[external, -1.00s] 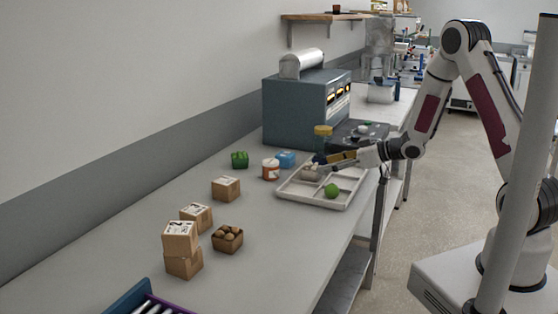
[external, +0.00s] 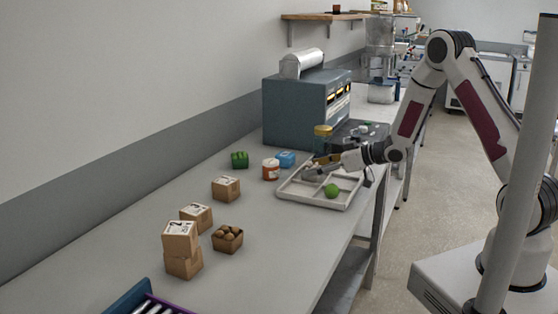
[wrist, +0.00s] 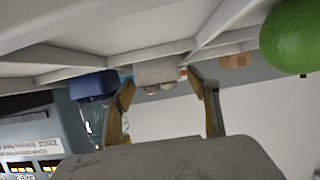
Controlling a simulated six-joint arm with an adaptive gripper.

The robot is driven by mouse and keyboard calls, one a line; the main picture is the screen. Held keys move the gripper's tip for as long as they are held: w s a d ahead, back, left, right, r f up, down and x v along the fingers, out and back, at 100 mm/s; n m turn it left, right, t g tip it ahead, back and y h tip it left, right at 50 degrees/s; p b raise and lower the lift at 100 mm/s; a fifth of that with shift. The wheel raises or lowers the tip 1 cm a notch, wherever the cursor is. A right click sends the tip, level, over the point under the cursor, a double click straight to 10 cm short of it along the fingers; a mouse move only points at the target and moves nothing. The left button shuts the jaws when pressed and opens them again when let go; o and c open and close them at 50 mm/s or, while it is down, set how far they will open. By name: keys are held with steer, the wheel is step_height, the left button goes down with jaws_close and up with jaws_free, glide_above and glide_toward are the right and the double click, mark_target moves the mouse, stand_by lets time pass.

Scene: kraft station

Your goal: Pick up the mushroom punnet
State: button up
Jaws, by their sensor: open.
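A brown open carton of round brown items (external: 227,239) stands apart at the bench front.
A green ball (external: 332,190) sits in the tray's near compartment. A blue box (external: 286,159), an orange-and-white jar (external: 270,170), a green item (external: 239,160) and several cardboard boxes (external: 226,188) stand left of the tray. A dark machine (external: 305,110) stands behind.

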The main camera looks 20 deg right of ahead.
steer(key=shift+w+a+f, duration=0.3)
steer(key=shift+w+a, duration=0.15)
steer(key=c, duration=1.2)
